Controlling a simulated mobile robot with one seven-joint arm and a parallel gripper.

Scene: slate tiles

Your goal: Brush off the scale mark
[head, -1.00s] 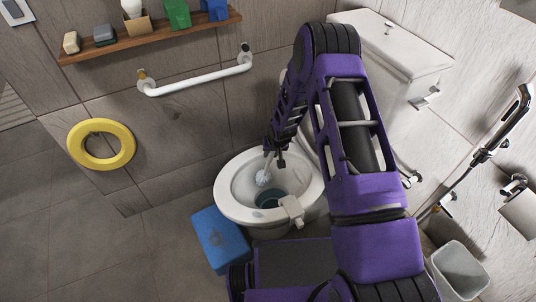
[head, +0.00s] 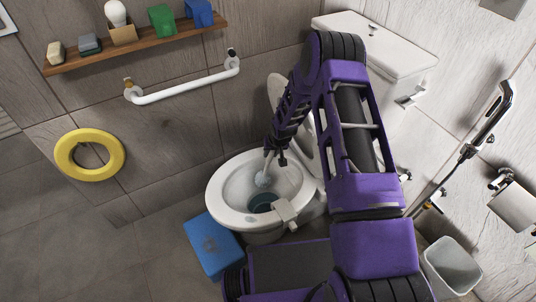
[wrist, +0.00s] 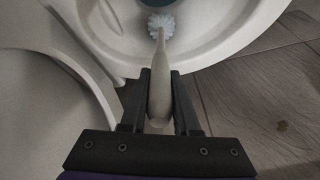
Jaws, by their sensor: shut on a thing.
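The white toilet bowl (head: 222,205) stands open, with dark water at its bottom. My gripper (head: 275,154) is over the bowl in the head view, and in the wrist view my gripper (wrist: 160,95) is shut on the pale handle of a toilet brush (wrist: 160,68). The brush's whitish bristle head (head: 263,180) is inside the bowl, near its inner wall above the water; I cannot tell whether it touches the wall. In the wrist view the bristle head (wrist: 162,25) shows beyond the handle. I cannot clearly make out a scale mark in the bowl.
A blue box (head: 210,245) stands on the floor beside the bowl. A yellow ring (head: 63,158) and a white grab bar (head: 185,88) are on the left wall, below a shelf (head: 140,46). A bin (head: 450,268) stands at the right. The floor at left is clear.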

